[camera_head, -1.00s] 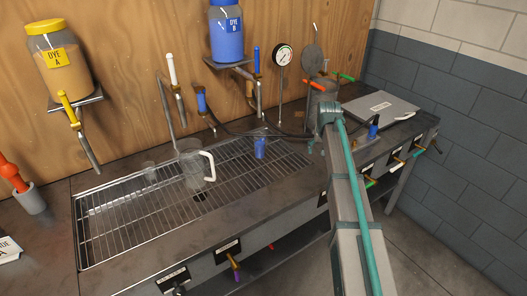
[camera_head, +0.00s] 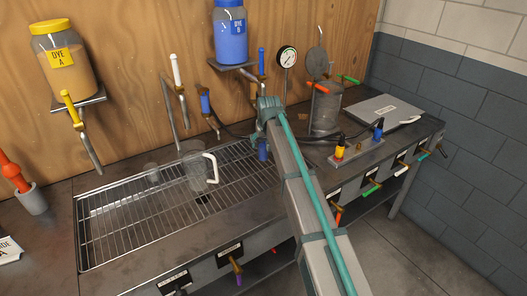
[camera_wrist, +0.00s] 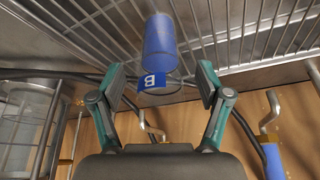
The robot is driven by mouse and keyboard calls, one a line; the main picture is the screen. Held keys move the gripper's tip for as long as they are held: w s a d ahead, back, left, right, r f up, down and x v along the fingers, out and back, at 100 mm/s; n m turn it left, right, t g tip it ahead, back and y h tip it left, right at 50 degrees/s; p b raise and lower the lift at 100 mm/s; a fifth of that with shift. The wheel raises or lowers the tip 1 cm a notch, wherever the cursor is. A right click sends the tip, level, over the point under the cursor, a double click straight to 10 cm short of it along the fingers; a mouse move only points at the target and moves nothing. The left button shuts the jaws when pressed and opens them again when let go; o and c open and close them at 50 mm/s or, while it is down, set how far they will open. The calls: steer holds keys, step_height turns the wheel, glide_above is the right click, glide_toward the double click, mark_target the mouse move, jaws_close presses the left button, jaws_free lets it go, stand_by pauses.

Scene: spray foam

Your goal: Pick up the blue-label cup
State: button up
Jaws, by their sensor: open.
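The blue-label cup, a translucent blue cup (camera_wrist: 160,45) with a blue label marked B, shows in the wrist view, where it appears upside down. In the head view it stands on the wire rack (camera_head: 128,222), and only part of the cup (camera_head: 263,149) shows past my arm. My gripper (camera_wrist: 162,79) is open in the wrist view, its two teal-backed fingers spread to either side of the cup's label end. The cup's body lies just beyond the fingertips, and I see no finger touching it. In the head view my arm hides the fingers.
Taps and dye jars (camera_head: 229,33) line the wooden wall behind. A metal canister (camera_head: 326,110) stands to the right. The rack's left part is free.

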mark_target(263, 149)
steer(key=shift+p+x, duration=1)
steer(key=shift+x, duration=2)
steer(key=shift+r, duration=0.1)
steer(key=c, duration=1.3)
steer(key=shift+r, duration=0.15)
